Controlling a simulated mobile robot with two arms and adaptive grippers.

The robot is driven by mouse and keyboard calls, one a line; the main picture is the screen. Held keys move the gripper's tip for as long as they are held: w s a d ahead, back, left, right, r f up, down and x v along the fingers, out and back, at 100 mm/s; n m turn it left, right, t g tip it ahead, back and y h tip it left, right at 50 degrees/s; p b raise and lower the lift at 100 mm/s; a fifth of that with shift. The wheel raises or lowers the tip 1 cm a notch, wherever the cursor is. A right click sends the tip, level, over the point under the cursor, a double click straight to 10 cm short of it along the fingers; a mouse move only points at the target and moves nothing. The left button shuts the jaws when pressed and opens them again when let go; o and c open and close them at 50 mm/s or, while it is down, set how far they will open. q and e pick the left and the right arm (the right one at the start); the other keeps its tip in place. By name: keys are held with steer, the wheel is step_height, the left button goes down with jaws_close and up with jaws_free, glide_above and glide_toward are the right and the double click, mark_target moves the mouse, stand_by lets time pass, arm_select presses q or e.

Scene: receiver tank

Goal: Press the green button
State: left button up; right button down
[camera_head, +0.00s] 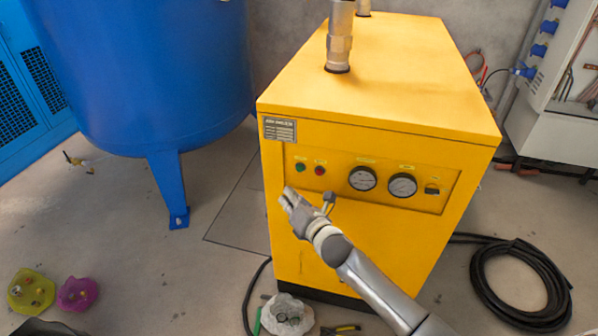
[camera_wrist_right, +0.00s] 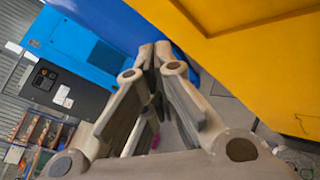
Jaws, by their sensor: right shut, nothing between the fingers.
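The green button (camera_head: 300,167) is a small round knob at the left of the front panel on the yellow machine (camera_head: 380,85). A red button (camera_head: 320,170) sits just to its right. My right gripper (camera_head: 287,194) is in front of the machine, a little below and left of the green button in the head view. It is shut and empty. In the right wrist view, its fingertips (camera_wrist_right: 154,50) meet, with the yellow machine (camera_wrist_right: 250,45) at the upper right. The green button does not show in that view. My left gripper is not in view.
Two gauges (camera_head: 362,179) sit right of the buttons. A blue tank (camera_head: 150,70) stands left of the machine. A black hose (camera_head: 520,280) lies coiled at the right.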

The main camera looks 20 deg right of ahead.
mark_target(300, 169)
steer(key=w+d+b, duration=0.1)
steer(key=w+d, duration=0.2)
steer(key=w, duration=0.2)
steer(key=shift+d, duration=0.3)
steer(key=shift+w, duration=0.2)
stand_by(1.1)
steer(key=shift+w+d, duration=0.25)
steer(key=shift+w+d+b, duration=0.25)
steer(key=shift+w+b, duration=0.15)
stand_by(0.9)
steer(key=shift+s+a, duration=0.1)
steer(key=shift+s+a+p, duration=0.35)
steer(key=shift+s+a, duration=0.05)
steer(key=shift+s, duration=0.25)
